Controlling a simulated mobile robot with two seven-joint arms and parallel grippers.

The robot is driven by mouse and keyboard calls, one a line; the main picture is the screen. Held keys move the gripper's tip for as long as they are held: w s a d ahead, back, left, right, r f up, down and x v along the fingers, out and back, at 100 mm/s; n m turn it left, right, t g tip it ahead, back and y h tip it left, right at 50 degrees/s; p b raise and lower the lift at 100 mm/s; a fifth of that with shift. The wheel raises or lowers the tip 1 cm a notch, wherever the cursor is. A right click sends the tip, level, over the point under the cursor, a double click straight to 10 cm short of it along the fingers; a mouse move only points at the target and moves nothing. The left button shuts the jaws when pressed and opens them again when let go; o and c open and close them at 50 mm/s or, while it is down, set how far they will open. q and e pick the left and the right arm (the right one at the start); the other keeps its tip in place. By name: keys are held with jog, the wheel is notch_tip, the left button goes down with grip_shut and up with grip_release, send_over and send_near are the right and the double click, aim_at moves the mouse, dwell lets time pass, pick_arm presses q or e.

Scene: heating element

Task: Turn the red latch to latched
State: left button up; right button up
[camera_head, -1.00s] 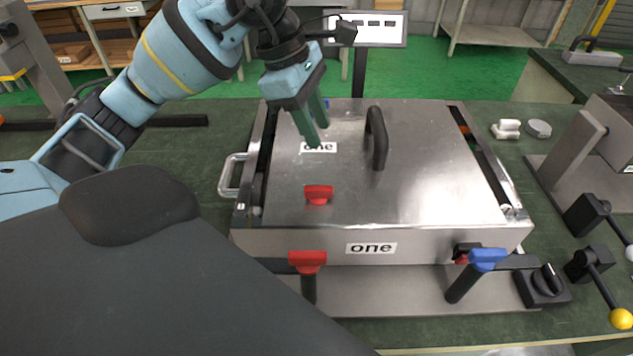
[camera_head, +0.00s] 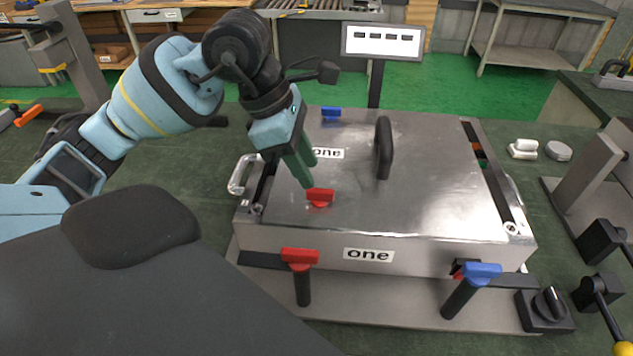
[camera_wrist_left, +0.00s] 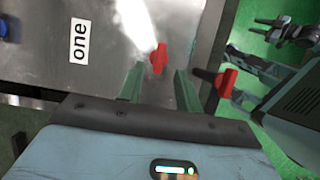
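A red latch knob (camera_head: 320,197) sits on the metal lid (camera_head: 430,190) near its front left. My left gripper (camera_head: 311,174) is open, with its green fingers pointing down just behind this knob. Whether a finger touches the knob I cannot tell. A red T-handle (camera_head: 300,257) on a black stem stands at the box front, left of the "one" label (camera_head: 369,254). It also shows right of the fingers in the left wrist view (camera_wrist_left: 226,82).
A blue T-handle (camera_head: 478,272) leans at the box's front right, next to a black rotary knob (camera_head: 546,308). A black handle (camera_head: 383,148) rises from the lid, right of my gripper. A blue knob (camera_head: 331,113) sits at the lid's back. A metal side handle (camera_head: 240,175) is on the left.

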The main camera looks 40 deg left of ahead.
aim_at(320, 190)
pick_arm(q)
jog(key=shift+x, duration=2.55)
grip_shut()
